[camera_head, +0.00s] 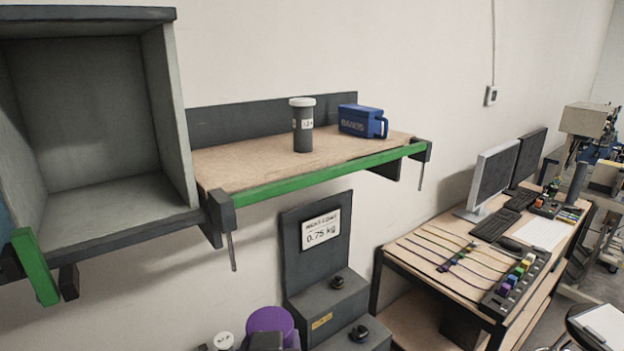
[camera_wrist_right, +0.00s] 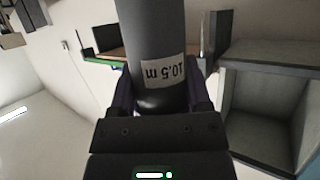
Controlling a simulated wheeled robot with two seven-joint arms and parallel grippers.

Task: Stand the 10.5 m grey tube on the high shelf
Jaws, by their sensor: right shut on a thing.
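In the right wrist view my right gripper (camera_wrist_right: 160,105) is shut on a dark grey tube (camera_wrist_right: 160,35). Its white label reads 10.5 m, upside down in this view. The tube's far end runs out of the frame. The high shelf (camera_head: 245,168) has a wooden top and a green front edge, and part of it also shows behind the tube in the wrist view (camera_wrist_right: 109,52). Another grey tube (camera_head: 303,137) with a white cap and a label stands upright on the shelf. My left gripper is not in view.
A blue box (camera_head: 361,121) stands on the shelf, right of the capped tube. Bare wood shows at the shelf's left. A grey open cabinet (camera_head: 180,110) adjoins on the left.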

